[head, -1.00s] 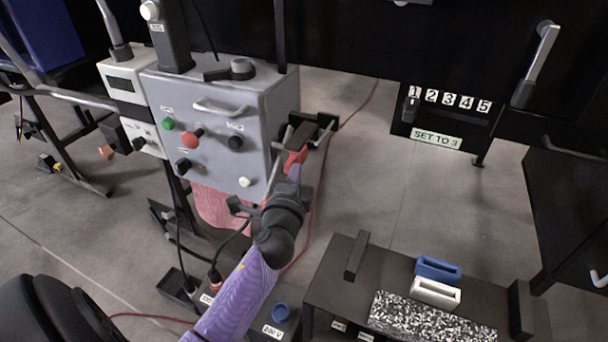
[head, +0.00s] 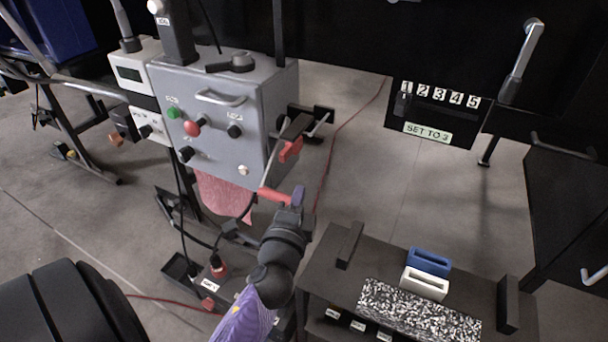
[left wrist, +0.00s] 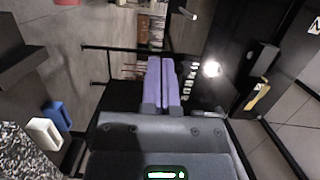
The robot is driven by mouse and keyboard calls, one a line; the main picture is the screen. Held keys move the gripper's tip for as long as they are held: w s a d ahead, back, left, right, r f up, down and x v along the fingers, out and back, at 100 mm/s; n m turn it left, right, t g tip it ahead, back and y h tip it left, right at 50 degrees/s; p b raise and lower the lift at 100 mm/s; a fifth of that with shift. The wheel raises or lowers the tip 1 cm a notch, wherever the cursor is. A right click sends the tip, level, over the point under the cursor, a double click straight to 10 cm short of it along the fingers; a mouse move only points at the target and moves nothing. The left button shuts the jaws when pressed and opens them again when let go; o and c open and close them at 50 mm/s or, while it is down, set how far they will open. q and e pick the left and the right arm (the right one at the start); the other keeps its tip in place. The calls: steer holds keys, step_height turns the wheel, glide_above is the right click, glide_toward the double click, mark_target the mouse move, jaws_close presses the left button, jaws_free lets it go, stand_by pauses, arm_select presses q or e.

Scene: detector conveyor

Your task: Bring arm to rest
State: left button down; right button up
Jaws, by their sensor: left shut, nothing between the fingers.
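My left arm comes in from the bottom of the head view with a purple sleeve. My left gripper (head: 297,196) is in front of and right of the grey control box (head: 215,110), over the floor. In the left wrist view its two purple fingers (left wrist: 162,68) lie side by side, shut and empty. A red bar (head: 274,195) shows right beside the gripper; I cannot tell whether they touch. A second red part (head: 290,149) sits above it on a metal lever. My right gripper is not in view.
A dark bench (head: 323,280) at the lower right carries a blue holder (head: 430,261), a white holder (head: 424,283) and a speckled block (head: 415,312). A black panel with numbers and a "SET TO 3" label (head: 427,132) stands behind. Open floor (head: 370,180) lies between.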

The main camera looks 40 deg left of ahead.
arm_select(q)
steer(key=shift+v, duration=1.05)
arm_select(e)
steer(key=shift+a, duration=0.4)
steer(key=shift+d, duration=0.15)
